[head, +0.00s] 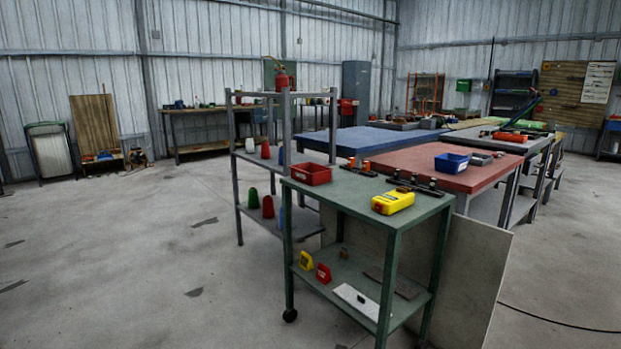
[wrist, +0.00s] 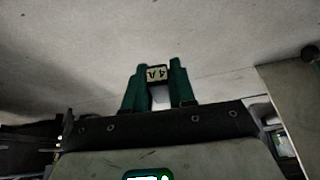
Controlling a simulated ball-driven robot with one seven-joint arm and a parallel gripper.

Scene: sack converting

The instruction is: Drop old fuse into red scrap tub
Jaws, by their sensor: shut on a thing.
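My gripper (wrist: 157,92) shows in the wrist view, its two green fingers shut on the old fuse (wrist: 158,74). The fuse is a small dark piece with a pale label that seems to read "4A"; its lower part is hidden between the fingers. Bare floor lies behind it. The red scrap tub (head: 311,174) stands in the head view on the top of the green trolley, near its left end. The tub's inside is mostly hidden. My gripper is not in the head view, so its distance from the tub cannot be told.
The green trolley (head: 345,192) also bears a yellow meter-like device (head: 393,202) and dark fittings (head: 415,188). Its lower shelf holds yellow and red blocks. A grey rack (head: 240,190) with coloured cones stands behind left. A blue bin (head: 451,163) sits on the red-topped table. Open floor lies left.

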